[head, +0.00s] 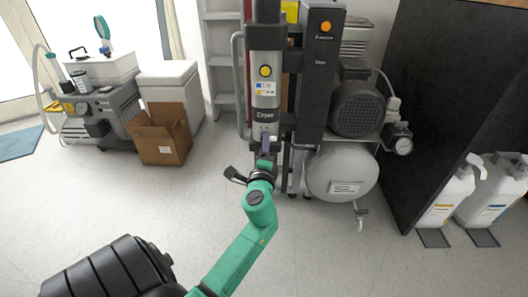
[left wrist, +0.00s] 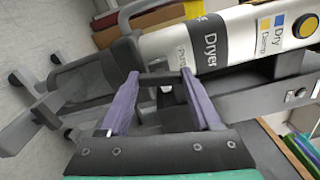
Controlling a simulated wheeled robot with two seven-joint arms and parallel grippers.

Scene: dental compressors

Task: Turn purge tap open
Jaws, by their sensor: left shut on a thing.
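The dryer column (head: 265,95) stands upright in the middle of the head view, with a round yellow indicator on its front. My left gripper (head: 265,146) is at its lower end, just below the "Dryer" label. In the left wrist view, my two purple fingers (left wrist: 160,80) reach to the base of the dryer (left wrist: 215,45). They are shut on a small dark grey part between their tips, which I take as the purge tap (left wrist: 158,78). Most of the tap is hidden in the head view, and its exact angle cannot be told. My right gripper is not in view.
A compressor with a motor (head: 358,108) and a grey tank (head: 343,174) stands right of the dryer. A small drain tap (head: 360,214) hangs below the tank. A dark panel (head: 440,90) and white canisters (head: 446,197) are at right. A cardboard box (head: 160,137) is at left. The front floor is clear.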

